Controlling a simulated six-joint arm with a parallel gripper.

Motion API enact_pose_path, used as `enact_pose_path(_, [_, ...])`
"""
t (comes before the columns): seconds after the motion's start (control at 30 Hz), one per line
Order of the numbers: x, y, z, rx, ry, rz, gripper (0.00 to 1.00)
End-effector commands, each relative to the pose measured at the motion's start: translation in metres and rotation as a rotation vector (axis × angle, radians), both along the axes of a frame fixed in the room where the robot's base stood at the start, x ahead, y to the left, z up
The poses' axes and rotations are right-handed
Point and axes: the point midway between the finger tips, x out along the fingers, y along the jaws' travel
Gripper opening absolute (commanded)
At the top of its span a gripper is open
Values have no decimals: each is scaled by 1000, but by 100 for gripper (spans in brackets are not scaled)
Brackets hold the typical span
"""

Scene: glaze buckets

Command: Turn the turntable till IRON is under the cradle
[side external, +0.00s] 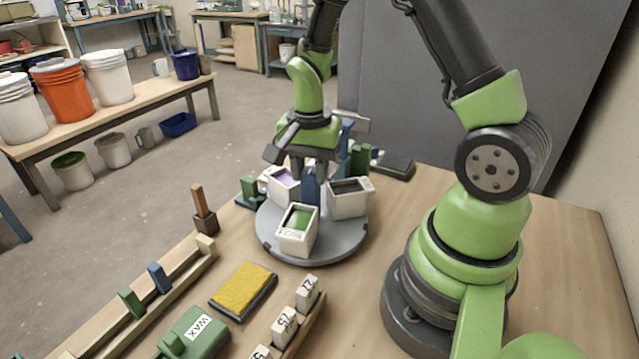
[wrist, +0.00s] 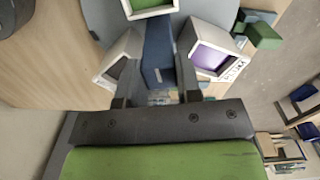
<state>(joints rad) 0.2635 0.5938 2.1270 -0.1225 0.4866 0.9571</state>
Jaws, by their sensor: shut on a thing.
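The grey round turntable (side external: 312,252) carries three white square buckets around a blue upright block (side external: 311,188). The front bucket (side external: 298,230) holds green glaze; its label is too small to read surely. The back left bucket (side external: 284,186) holds purple glaze. The right bucket (side external: 348,199) looks dark grey inside. My gripper (side external: 301,172) reaches down at the turntable's middle. In the wrist view my gripper (wrist: 157,88) is shut on the blue block (wrist: 158,48), with the purple bucket (wrist: 213,50) to the right. I cannot surely pick out the cradle; my gripper hides part of the back.
Green blocks (side external: 360,160) stand behind the turntable. A yellow sponge (side external: 243,288), a green WAX box (side external: 195,333) and a rack of numbered white blocks (side external: 284,327) lie in front. A wooden post (side external: 200,208) stands to the left. The table's right side holds my base.

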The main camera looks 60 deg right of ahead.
Motion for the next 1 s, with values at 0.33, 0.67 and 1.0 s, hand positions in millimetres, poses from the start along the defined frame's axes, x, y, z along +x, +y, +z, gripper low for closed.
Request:
enact_pose_path(0.33, [0, 0, 1, 0, -1, 148, 4])
enact_pose_path(0.67, [0, 0, 1, 0, -1, 279, 4])
enact_pose_path(1.0, [0, 0, 1, 1, -1, 776, 4])
